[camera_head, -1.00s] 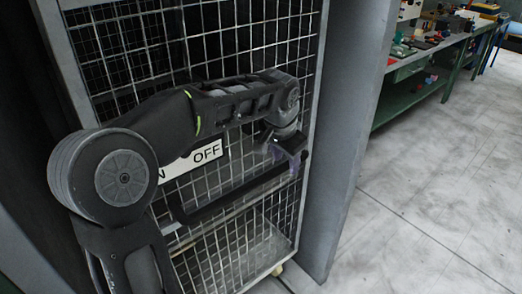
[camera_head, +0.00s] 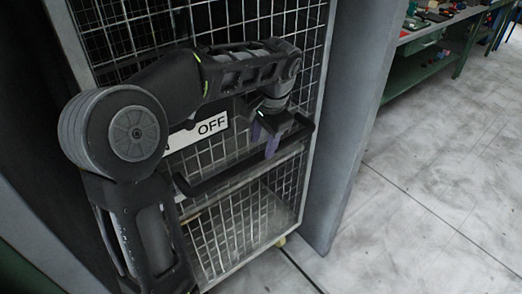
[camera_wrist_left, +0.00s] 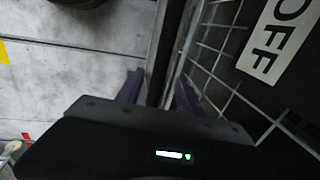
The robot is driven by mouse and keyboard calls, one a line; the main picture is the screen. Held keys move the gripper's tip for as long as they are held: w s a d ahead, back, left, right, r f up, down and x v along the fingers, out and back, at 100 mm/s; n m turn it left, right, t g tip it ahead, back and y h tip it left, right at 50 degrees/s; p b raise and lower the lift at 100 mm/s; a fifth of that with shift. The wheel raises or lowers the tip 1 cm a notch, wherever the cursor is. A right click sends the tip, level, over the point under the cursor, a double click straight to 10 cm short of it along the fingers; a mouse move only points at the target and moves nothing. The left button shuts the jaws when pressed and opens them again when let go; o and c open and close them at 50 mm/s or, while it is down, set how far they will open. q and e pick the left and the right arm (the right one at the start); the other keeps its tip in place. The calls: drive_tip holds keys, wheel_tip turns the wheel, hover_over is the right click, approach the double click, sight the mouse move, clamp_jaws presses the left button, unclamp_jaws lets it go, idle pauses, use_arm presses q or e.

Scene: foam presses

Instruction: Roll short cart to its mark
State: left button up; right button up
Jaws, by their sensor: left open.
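The short cart is a tall wire-mesh cage (camera_head: 235,228) in a grey frame, standing in a bay. It has a black handle bar (camera_head: 222,178) across its front and a white sign (camera_head: 211,126) reading "OFF". My left gripper (camera_head: 263,141) has purple fingers and is open at the right part of the bar. In the left wrist view, the bar (camera_wrist_left: 167,50) runs between the two spread fingers (camera_wrist_left: 158,92), with gaps visible. My right gripper is not in view. I cannot make out the cart's mark for certain.
A grey wall panel (camera_head: 352,110) stands close at the cart's right. Beyond it is open pale floor (camera_head: 430,190) with dark seams. A green workbench (camera_head: 440,60) with tools is at the back right. A yellow patch (camera_wrist_left: 3,52) shows on the floor in the left wrist view.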

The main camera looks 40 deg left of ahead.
sight(261, 153)
use_arm(q)
drive_tip(key=f, duration=0.4)
drive_tip(key=shift+a, duration=0.4)
drive_tip(key=shift+c, duration=0.4)
clamp_jaws()
drive_tip(key=shift+w, duration=0.1)
idle(0.5)
